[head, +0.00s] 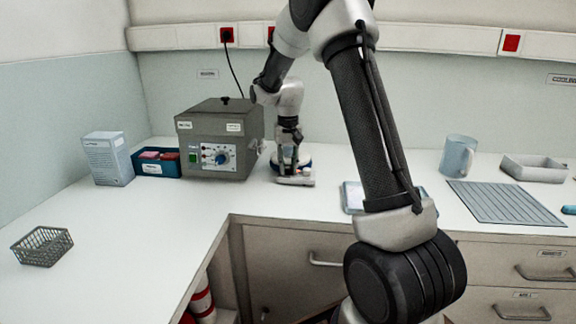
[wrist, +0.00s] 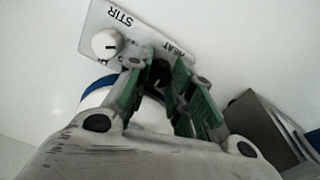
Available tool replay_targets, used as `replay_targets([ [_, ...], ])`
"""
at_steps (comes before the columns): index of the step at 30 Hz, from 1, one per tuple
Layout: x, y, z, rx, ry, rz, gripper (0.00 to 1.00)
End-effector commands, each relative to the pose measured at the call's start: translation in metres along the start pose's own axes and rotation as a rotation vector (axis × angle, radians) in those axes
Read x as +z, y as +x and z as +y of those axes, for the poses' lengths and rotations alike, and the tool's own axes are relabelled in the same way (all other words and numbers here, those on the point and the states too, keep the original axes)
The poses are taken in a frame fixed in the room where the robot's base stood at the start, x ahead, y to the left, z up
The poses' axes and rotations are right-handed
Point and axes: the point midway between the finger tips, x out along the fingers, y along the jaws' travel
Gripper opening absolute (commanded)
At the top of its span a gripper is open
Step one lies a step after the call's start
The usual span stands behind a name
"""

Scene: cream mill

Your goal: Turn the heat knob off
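A small stirrer-hotplate (head: 296,180) with a round blue-and-white top stands on the bench right of the grey box. In the wrist view its pale control panel (wrist: 140,32) carries a white knob (wrist: 106,43) by the STIR label and a partly covered HEAT label. The heat knob itself is mostly hidden; a dark shape shows between my fingertips beside that label. My gripper (wrist: 160,76) points down at the panel, its green-padded fingers apart at their bases and close at the tips. It also shows in the head view (head: 290,150). Contact with the knob cannot be made out.
A grey bath box (head: 217,130) with its own blue dial stands close left of my gripper. A white carton (head: 107,158), blue bin (head: 158,169) and wire basket (head: 42,247) are left. A mug (head: 457,155), ribbed mat (head: 505,203) and tray (head: 534,169) are right.

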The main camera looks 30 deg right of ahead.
Motion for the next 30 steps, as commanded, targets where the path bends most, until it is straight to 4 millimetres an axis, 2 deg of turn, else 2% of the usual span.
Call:
replay_targets([
  [1,-0.0001,-0.0002,-0.0001,0.000,0.000,0.000,0.07],
  [3,-0.0001,-0.0002,-0.0001,0.000,0.000,0.001,0.00],
  [8,-0.0002,-0.0003,-0.0001,0.000,-0.040,0.001,0.00],
  [15,-0.0003,-0.0004,-0.0001,0.000,-0.245,0.001,0.00],
  [24,-0.0004,-0.0005,-0.0001,0.000,-0.265,0.001,0.00],
  [25,-0.0004,-0.0005,-0.0001,0.000,-0.265,0.001,0.26],
  [28,-0.0004,-0.0005,-0.0001,0.000,-0.265,0.001,0.44],
  [30,-0.0003,-0.0004,-0.0001,0.000,-0.264,0.001,0.46],
])
